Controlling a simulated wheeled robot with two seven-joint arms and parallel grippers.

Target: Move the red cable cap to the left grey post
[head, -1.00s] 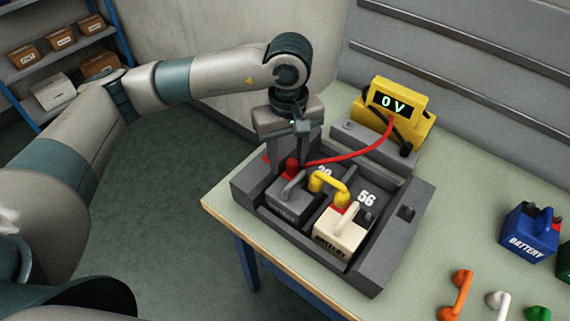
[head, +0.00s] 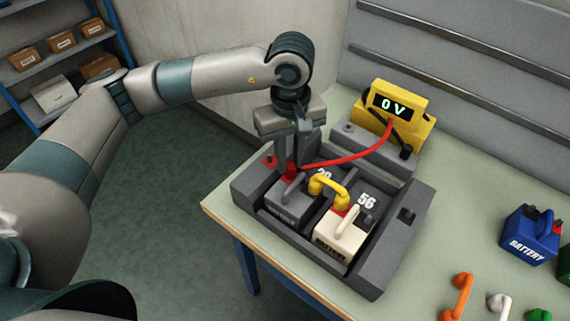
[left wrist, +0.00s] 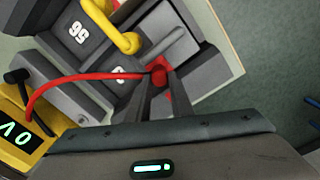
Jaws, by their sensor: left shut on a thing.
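The red cable cap (head: 290,171) is at the far left end of the grey battery (head: 286,203), in the dark grey tray (head: 392,262). My left gripper (head: 292,168) points down and is shut on the cap; the left wrist view shows the red cap (left wrist: 159,75) between the fingers. The left grey post is hidden at the cap and fingers, and I cannot tell whether the cap sits on it. A red cable (head: 350,158) runs from the cap to the yellow meter (head: 398,103), which reads 0 V. My right gripper is not in view.
A yellow link (head: 327,183) arches from the grey battery to the cream battery (head: 338,236). A blue battery (head: 528,231) and orange (head: 461,295), white (head: 499,306) and green links (head: 537,315) lie at the right. A wall stands behind the bench.

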